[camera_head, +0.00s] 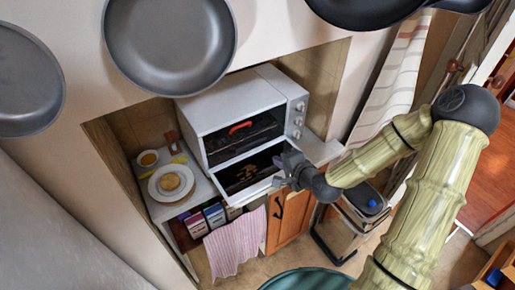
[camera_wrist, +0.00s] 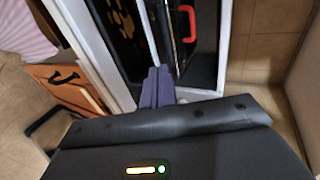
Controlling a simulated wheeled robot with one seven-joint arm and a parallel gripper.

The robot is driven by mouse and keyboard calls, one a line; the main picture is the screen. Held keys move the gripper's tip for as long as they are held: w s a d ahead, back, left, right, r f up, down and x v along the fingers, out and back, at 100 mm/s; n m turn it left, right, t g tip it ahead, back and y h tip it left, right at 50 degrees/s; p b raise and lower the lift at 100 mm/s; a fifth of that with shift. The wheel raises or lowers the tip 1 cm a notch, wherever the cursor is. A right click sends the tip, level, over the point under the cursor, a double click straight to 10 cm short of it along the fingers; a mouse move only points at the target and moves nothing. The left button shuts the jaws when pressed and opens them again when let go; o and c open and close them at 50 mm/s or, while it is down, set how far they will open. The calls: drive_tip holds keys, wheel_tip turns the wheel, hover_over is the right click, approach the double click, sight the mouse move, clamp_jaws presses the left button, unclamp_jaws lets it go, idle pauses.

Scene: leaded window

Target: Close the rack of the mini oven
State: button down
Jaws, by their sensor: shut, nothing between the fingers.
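The white mini oven (camera_head: 243,112) stands in a wall niche, with its front opening facing my arm. Its door (camera_head: 222,188) is folded down flat. A dark rack (camera_head: 246,172) with some brown food on it sits low at the opening and appears to reach out over the door. My gripper (camera_head: 284,178) is at the right end of the door and rack, with its fingers together and empty. In the wrist view the shut purple-grey fingers (camera_wrist: 157,85) point into the oven opening, beside the white frame. Whether they touch the rack is unclear.
A red handle (camera_head: 240,127) shows inside the oven. A plate with food (camera_head: 171,182) and a small cup (camera_head: 148,158) stand left of the oven. A striped pink towel (camera_head: 236,243) hangs below. Pans (camera_head: 170,45) hang above. A bin (camera_head: 352,220) stands at right.

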drive_tip(key=shift+w, duration=0.1)
drive_tip(key=p+x, duration=0.1)
drive_tip(key=x, duration=0.3)
drive_tip(key=p+x, duration=0.2)
drive_tip(key=x, duration=0.3)
drive_tip(key=p+x, duration=0.2)
drive_tip(key=x, duration=0.2)
drive_tip(key=shift+w+a+r, duration=0.25)
drive_tip(key=shift+w+a, duration=0.1)
drive_tip(key=shift+w, duration=0.05)
